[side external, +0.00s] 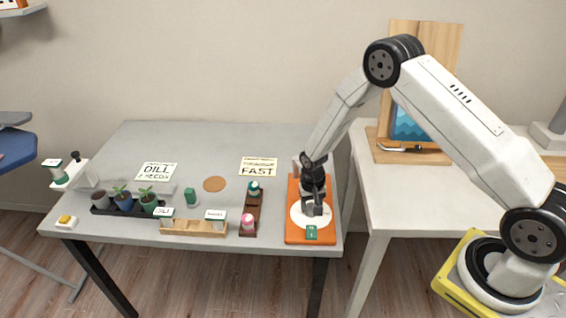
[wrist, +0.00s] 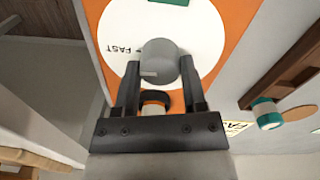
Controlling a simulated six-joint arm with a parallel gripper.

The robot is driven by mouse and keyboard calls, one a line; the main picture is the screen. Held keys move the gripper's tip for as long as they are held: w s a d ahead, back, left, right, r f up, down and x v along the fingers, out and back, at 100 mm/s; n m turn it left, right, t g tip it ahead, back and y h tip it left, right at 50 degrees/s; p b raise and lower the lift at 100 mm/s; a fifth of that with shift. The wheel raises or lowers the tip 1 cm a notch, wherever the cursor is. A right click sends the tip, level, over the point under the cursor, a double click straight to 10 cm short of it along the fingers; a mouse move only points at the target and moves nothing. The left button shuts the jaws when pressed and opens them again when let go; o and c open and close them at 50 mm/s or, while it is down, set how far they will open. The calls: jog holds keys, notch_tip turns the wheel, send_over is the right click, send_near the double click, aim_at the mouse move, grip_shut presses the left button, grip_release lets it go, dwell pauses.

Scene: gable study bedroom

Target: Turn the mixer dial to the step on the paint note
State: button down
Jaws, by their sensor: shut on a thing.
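The mixer is an orange board (side external: 294,232) with a white round dial face (side external: 298,216) at the right end of the grey table. A grey dial knob (wrist: 162,57) with a small pale pointer stands on the dial face in the wrist view. The word FAST is printed on the face, left of the knob. My gripper (side external: 313,208) points down over the face and is shut on the knob, one finger on each side. The paint note (side external: 258,167) lies behind the board's left side and reads FAST; its upper line is too small to read.
A dark wooden rack (side external: 252,215) with two small capped pots stands just left of the board. A DILL note (side external: 156,171), potted plants (side external: 124,200) and a light wooden rack (side external: 193,228) are further left. An easel stands on the right-hand table.

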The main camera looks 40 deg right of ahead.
aim_at(311, 207)
jog(key=shift+m, duration=0.4)
jog(key=shift+c, duration=0.7)
grip_release()
jog(key=shift+r, duration=0.1)
jog(key=shift+a+r, duration=0.1)
jog(key=shift+r, duration=3.7)
